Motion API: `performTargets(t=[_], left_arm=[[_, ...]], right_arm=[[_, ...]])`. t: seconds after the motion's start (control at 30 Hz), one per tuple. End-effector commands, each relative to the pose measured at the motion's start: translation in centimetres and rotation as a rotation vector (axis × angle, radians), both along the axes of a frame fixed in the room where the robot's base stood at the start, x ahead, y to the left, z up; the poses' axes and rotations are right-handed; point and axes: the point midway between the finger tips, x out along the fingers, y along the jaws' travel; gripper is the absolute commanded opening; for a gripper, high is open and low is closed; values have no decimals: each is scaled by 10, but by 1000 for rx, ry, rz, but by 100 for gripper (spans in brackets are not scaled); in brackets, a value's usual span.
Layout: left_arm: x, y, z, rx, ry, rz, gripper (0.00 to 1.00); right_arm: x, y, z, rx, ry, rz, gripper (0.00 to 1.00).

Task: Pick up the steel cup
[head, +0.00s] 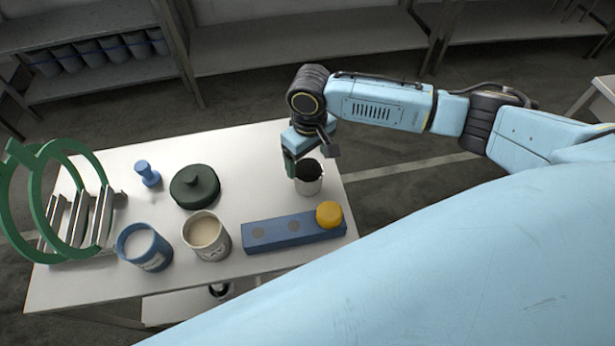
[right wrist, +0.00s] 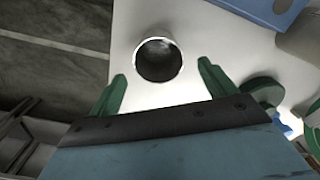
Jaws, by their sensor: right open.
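The steel cup (head: 309,180) stands upright near the right edge of the white table in the head view. Its dark round opening shows in the right wrist view (right wrist: 158,61), where the cup looks empty. My right gripper (head: 291,170) is above and beside the cup, pointing down. In the right wrist view its two green fingers (right wrist: 160,80) are spread apart, with the cup beyond and between their tips. Nothing is held between them. In the head view part of the cup's rim is close to the gripper's fingers. My left gripper is not in view.
A blue block (head: 270,236) with a yellow cap (head: 329,214) lies in front of the cup. A dark green lid (head: 195,186), a blue stamp-like piece (head: 147,173), a blue tub (head: 143,247), a white tub (head: 206,236) and a green-ringed rack (head: 75,208) stand further left.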

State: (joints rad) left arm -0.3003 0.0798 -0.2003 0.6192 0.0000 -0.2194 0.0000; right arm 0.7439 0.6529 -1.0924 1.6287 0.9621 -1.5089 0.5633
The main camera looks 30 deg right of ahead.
Motion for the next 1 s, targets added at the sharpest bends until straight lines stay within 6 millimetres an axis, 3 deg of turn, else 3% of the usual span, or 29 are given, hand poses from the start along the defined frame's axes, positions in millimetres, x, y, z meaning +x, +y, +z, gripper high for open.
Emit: performTargets(t=[0.27, 0.53, 0.83, 1.0], left_arm=[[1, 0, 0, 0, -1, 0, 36], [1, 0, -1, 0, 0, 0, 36], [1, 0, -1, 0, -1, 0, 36], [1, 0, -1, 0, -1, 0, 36]], right_arm=[[0, 0, -23, -1, 0, 1, 83], [2, 0, -62, 0, 0, 2, 83], [2, 0, -68, 1, -2, 2, 83], [2, 0, -67, 1, -2, 2, 64]])
